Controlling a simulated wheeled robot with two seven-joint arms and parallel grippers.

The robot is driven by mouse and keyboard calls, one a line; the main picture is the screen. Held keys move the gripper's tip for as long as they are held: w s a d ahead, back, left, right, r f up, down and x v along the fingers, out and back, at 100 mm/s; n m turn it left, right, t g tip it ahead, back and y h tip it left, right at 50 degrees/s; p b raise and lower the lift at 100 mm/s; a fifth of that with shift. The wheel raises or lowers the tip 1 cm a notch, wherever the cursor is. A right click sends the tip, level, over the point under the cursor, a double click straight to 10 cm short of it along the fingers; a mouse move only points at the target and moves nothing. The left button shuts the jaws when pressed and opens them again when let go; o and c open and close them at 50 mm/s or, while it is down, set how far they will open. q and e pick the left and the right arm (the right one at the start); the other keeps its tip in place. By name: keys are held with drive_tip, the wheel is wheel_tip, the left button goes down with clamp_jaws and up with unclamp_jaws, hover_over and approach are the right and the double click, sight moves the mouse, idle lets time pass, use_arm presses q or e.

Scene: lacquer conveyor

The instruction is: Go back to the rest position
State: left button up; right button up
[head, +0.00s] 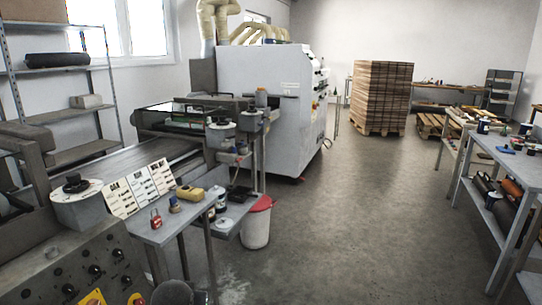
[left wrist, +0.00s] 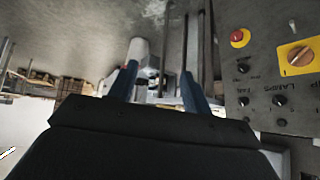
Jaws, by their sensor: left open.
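My left gripper (left wrist: 160,72) shows in the left wrist view, with two blue fingers apart and nothing between them. That view appears upside down. The grey control panel (left wrist: 262,78) is at its right, with a red button (left wrist: 240,38) and a yellow rotary switch (left wrist: 296,55); the fingers look apart from it. In the head view neither gripper can be made out. A dark rounded shape at the bottom edge there is cut off, and I cannot tell what it is. My right gripper is in neither view.
In the head view, the conveyor (head: 125,166) and a small side table (head: 172,232) with a red padlock (head: 155,219) are at left. A white bin (head: 257,228) stands beside the machine (head: 268,95). A workbench (head: 500,150) is at right. The middle floor (head: 350,215) is clear.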

use_arm(q)
drive_tip(key=s+d+f+g+h+p, duration=0.1)
drive_tip(key=s+f, duration=0.3)
drive_tip(key=s, duration=0.7)
drive_tip(key=s+d+f+m+g+p, duration=0.1)
drive_tip(key=s+d+f+g+p, duration=0.1)
drive_tip(key=s, duration=1)
drive_tip(key=s+d+f+m+g+h+p, duration=0.1)
drive_tip(key=s+d+f+g, duration=0.2)
drive_tip(key=s+d+f, duration=0.2)
drive_tip(key=s+f, duration=0.3)
drive_tip(key=s, duration=0.4)
drive_tip(key=shift+h, duration=0.3)
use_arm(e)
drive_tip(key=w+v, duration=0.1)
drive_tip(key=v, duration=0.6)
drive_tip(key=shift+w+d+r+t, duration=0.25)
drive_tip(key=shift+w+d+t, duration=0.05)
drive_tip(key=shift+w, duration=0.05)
use_arm(q)
drive_tip(key=shift+s+f, duration=0.1)
drive_tip(key=shift+c, duration=0.4)
